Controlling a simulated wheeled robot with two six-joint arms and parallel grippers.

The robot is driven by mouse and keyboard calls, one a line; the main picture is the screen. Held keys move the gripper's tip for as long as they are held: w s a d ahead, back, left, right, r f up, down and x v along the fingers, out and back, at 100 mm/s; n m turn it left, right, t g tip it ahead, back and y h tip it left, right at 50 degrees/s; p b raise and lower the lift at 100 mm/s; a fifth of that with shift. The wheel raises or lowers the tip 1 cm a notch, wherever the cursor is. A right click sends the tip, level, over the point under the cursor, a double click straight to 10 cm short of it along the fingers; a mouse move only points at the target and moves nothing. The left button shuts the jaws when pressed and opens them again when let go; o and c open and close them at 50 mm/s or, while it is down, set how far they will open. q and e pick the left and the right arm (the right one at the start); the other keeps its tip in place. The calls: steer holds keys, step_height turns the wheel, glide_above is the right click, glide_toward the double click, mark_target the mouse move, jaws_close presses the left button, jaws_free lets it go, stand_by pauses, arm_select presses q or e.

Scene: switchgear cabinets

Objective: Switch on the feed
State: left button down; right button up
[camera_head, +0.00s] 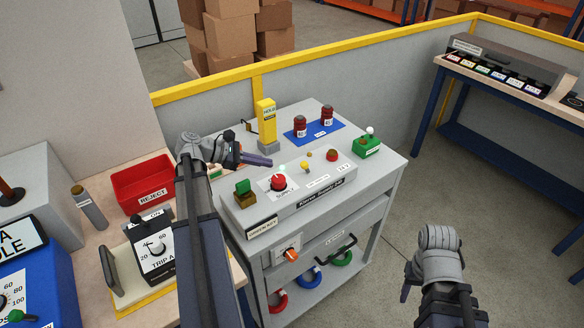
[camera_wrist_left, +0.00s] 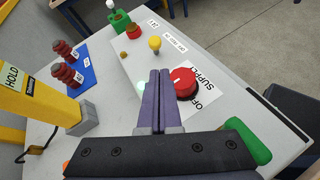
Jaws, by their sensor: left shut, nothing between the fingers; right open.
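My left gripper (camera_head: 268,161) is shut and empty, above the cabinet top behind the knob. In the left wrist view its fingers (camera_wrist_left: 159,84) appear beside the knob; contact is unclear. My right gripper (camera_head: 405,291) is open, away from the cabinet.
A yellow HOLD block (camera_head: 265,118) stands behind my left gripper. Two dark red pieces stand on a blue mat (camera_head: 315,133). A red REJECT tray (camera_head: 145,184) is left. Floor at right is clear.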

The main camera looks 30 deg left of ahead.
arm_select(q)
steer(key=shift+s+a+r+t, duration=0.15)
steer(key=shift+a+t, duration=0.15)
steer(key=shift+a, duration=0.2)
steer(key=b, duration=0.4)
glide_toward(306, 168)
steer(key=w+f, duration=0.1)
steer(key=w+d+f, duration=0.1)
steer(key=w+f, duration=0.1)
steer(key=shift+w+f, duration=0.15)
steer(key=shift+w, duration=0.15)
steer(key=shift+w+d+f, duration=0.15)
steer(key=shift+w+d, duration=0.2)
steer(key=shift+d, duration=0.05)
